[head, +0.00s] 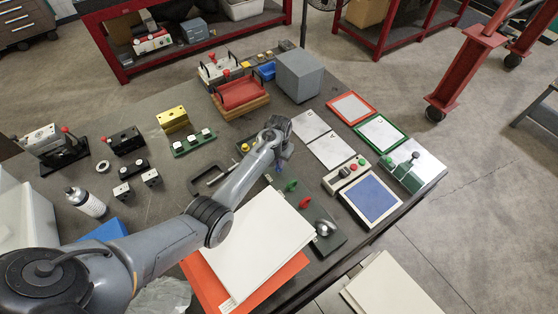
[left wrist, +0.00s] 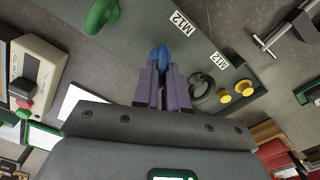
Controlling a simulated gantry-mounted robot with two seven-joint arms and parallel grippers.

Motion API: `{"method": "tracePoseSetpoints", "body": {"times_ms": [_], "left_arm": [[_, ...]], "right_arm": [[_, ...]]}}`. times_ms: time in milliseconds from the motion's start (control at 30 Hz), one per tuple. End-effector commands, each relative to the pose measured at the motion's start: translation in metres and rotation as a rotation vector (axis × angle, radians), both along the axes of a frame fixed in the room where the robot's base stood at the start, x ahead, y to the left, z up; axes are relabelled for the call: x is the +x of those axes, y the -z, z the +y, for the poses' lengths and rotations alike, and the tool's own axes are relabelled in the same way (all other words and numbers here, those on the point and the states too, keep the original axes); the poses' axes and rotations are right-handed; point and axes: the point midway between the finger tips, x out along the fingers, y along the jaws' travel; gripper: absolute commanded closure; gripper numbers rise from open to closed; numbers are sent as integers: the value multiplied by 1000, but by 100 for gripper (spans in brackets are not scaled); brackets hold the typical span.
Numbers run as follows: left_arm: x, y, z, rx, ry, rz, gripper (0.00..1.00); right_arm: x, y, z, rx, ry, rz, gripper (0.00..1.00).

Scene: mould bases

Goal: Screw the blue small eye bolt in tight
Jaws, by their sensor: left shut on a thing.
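The blue small eye bolt (left wrist: 160,54) shows between the fingertips of my left gripper (left wrist: 161,75) in the left wrist view. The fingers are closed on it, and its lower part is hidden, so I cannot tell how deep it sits. Under it is a dark grey plate (left wrist: 200,45) with M12 labels. In the head view my left gripper (head: 281,158) points down over this plate, and the arm hides part of it. My right gripper is not in view.
A green eye bolt (left wrist: 101,14), a dark ring (left wrist: 205,88) and yellow knobs (left wrist: 222,97) are close to the gripper. In the head view a red eye bolt (head: 305,202) and a silver ball-like part (head: 323,228) stand along the plate. A control box (head: 346,173) is to the right.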

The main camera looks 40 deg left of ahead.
Motion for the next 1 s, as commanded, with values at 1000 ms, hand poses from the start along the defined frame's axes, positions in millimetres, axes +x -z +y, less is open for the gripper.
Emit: {"method": "tracePoseSetpoints", "body": {"times_ms": [1000], "left_arm": [[1,3,0,0,0,-2,100]], "right_arm": [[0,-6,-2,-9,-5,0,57]]}}
